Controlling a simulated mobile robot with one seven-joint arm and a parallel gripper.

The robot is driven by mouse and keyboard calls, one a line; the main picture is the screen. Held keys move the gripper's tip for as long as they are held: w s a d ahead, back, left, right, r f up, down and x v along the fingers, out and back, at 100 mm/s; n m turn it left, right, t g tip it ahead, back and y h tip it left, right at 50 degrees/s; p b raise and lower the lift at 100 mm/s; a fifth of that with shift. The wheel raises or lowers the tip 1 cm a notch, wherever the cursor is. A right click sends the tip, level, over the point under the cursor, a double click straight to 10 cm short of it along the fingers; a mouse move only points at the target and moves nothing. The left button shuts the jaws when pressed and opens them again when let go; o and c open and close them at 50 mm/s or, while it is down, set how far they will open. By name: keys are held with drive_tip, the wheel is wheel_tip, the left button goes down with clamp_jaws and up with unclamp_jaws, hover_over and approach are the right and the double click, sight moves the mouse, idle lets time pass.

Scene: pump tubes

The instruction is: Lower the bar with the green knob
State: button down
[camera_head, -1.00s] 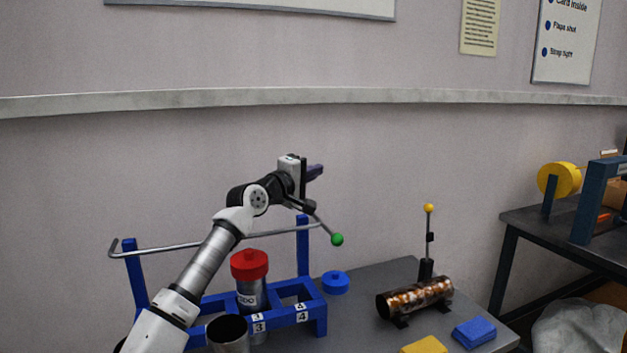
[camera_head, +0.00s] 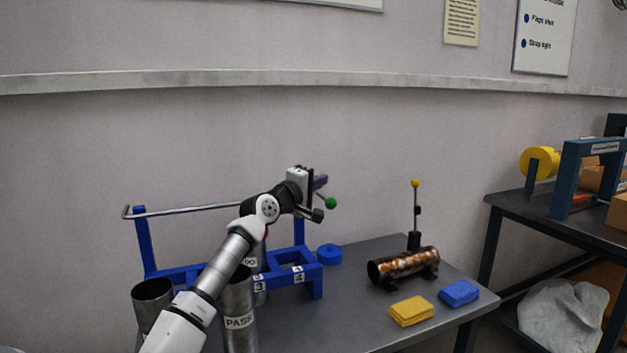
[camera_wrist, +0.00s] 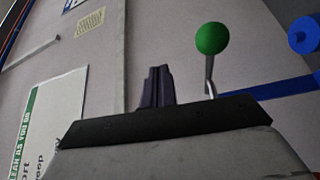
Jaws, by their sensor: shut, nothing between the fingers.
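The metal bar (camera_head: 185,209) runs across the blue rack near the tops of its posts. Its right part is hidden behind my arm. The green knob (camera_head: 330,203) sits at the right end on a thin stem. In the wrist view the knob (camera_wrist: 212,38) stands on its metal stem to the right of my purple fingers. My gripper (camera_head: 321,181) is shut and empty, just above and slightly left of the knob in the head view. The shut fingers also show in the wrist view (camera_wrist: 157,85). I see no clear contact with the knob.
The blue rack (camera_head: 312,287) and metal tubes (camera_head: 239,318) stand on the grey table below. A blue lid (camera_head: 329,254), copper-coloured cylinder (camera_head: 403,266), yellow block (camera_head: 411,311) and blue block (camera_head: 458,293) lie to the right. The wall rises behind.

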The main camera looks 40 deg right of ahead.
drive_tip(key=shift+s+f, duration=0.15)
drive_tip(key=shift+f, duration=0.25)
idle(0.3)
drive_tip(key=r+b+v, duration=0.1)
drive_tip(key=b+v, duration=0.1)
drive_tip(key=v, duration=1.1)
drive_tip(key=shift+a+f+b, duration=0.35)
drive_tip(key=shift+f+b, duration=0.05)
drive_tip(key=shift+f, duration=0.1)
drive_tip(key=shift+s, duration=0.1)
